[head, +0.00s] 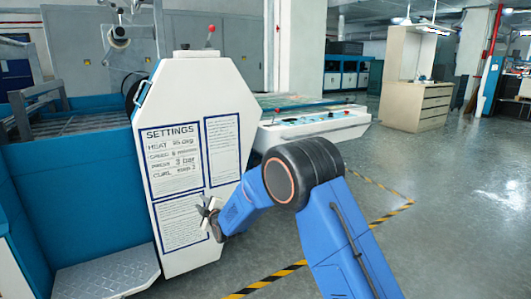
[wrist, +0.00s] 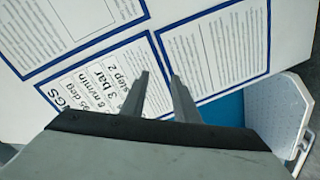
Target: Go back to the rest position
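My blue arm (head: 300,180) reaches forward and bends down toward the white machine panel (head: 190,80). My gripper (head: 207,212) is in front of the panel's lower right part, near the printed sheets. In the wrist view my gripper (wrist: 157,75) shows two grey fingers apart with nothing between them. Behind them is the settings sheet (wrist: 95,85), tilted in this view, with part of its text covered by the fingers. The settings sheet also shows upright in the head view (head: 175,155). Whether the fingertips touch the panel cannot be told.
The blue machine body (head: 75,200) and a metal step plate (head: 105,272) lie left. A control desk (head: 315,122) stands behind my arm. Yellow-black floor tape (head: 390,215) crosses the floor. Open grey floor (head: 460,200) lies right, before a wooden cabinet (head: 417,105).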

